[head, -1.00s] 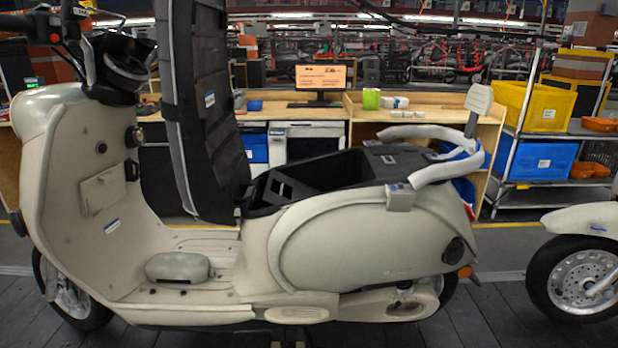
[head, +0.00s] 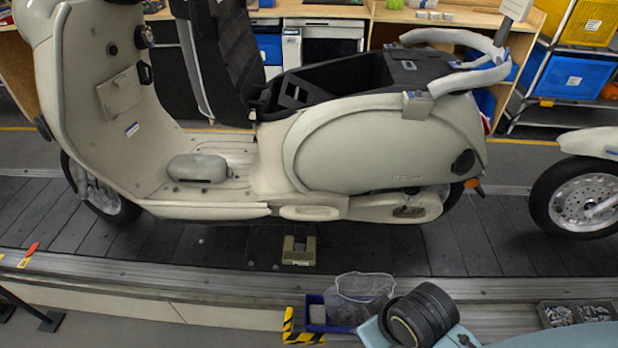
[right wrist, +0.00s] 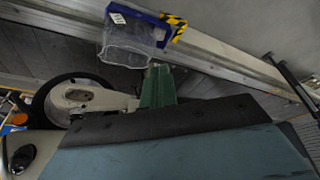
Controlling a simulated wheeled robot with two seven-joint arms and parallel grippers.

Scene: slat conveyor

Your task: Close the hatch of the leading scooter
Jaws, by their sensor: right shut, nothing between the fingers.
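The leading scooter (head: 385,150) is cream and stands upright on the conveyor, side-on in the head view. Its hatch (head: 222,60), the dark seat panel, stands raised almost vertical at the front of the open storage well (head: 335,80). The hatch's top is cut off by the picture edge. In the right wrist view my right gripper (right wrist: 157,85) has its green fingers together with nothing between them. It appears low by a scooter wheel (right wrist: 75,100), well away from the hatch. My left gripper is not in view.
A second scooter (head: 585,190) stands behind at the right. A blue bin (head: 318,318) with a clear bag (head: 360,292) sits by the conveyor's near edge; the bin also shows in the wrist view (right wrist: 125,15). A workbench and a shelf with blue (head: 568,78) and yellow bins stand behind.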

